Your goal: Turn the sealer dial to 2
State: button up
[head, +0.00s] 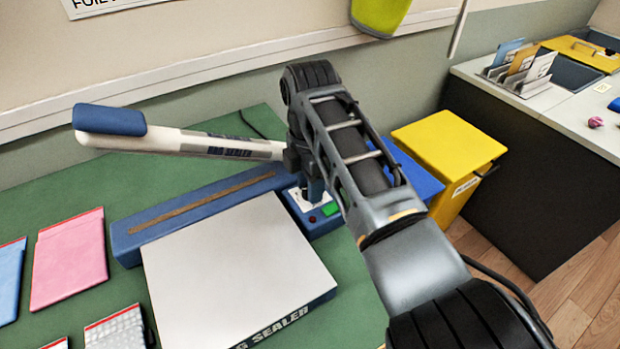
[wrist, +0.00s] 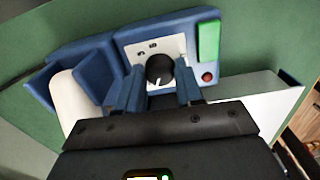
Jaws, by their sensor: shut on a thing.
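The bag sealer (head: 190,207) stands on the green table in the head view, with its white lever (head: 190,143) raised and its blue handle at the left. The dark round dial (wrist: 159,68) sits on a white plate in the wrist view. A pale pointer mark shows on it; the small printed marks around it are too blurred to read. My gripper (wrist: 160,82) is over the control panel, its blue fingers either side of the dial and shut on it. In the head view my arm mostly hides the dial, and my gripper (head: 312,190) is partly hidden.
A green button (wrist: 208,42) and a red round light (wrist: 207,77) sit beside the dial. A white platform (head: 240,265) fronts the sealer. Pink (head: 68,262) and blue (head: 10,280) pouches lie at the left. A yellow bin (head: 450,150) stands right of the table.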

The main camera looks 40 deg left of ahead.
jog(key=shift+m, duration=0.9)
jog(key=shift+w, duration=0.1)
jog(key=o, duration=0.7)
jog(key=shift+o, duration=0.2)
jog(key=shift+r, duration=0.1)
jog(key=shift+r, duration=3.8)
